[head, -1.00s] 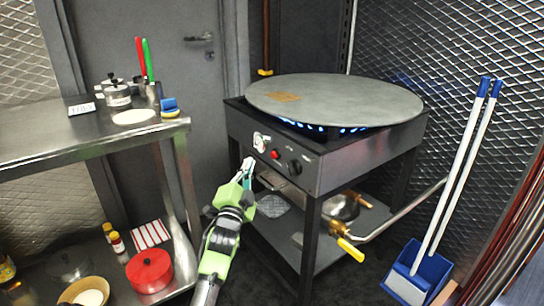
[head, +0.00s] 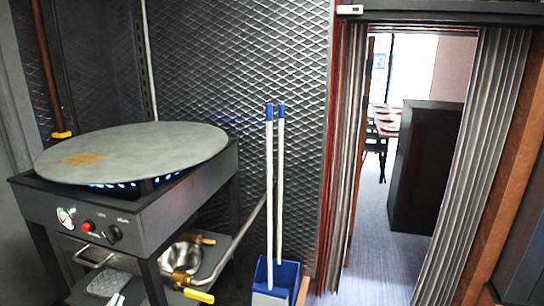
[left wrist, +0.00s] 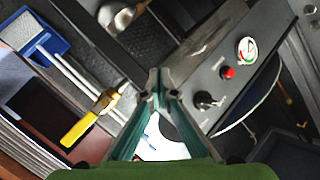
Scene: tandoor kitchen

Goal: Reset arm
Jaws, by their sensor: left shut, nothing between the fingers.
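My left gripper (left wrist: 156,82) is shut and empty in the left wrist view, its two teal fingers meeting at the tips. In the head view only its fingertips (head: 116,299) show, at the bottom edge, in front of the griddle stand's lower shelf. The front panel of the griddle stand (head: 70,222) carries a gauge, a red button (head: 87,227) and a black knob (head: 114,233). The same panel lies to the right of the fingers in the left wrist view. My right gripper is not in view.
A round griddle plate (head: 150,150) sits over blue flames. A metal bowl (head: 181,256) and a pipe with a yellow-handled valve (head: 199,295) are below. A blue dustpan (head: 277,272) with two long handles stands by the mesh wall. A curtained doorway opens at right.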

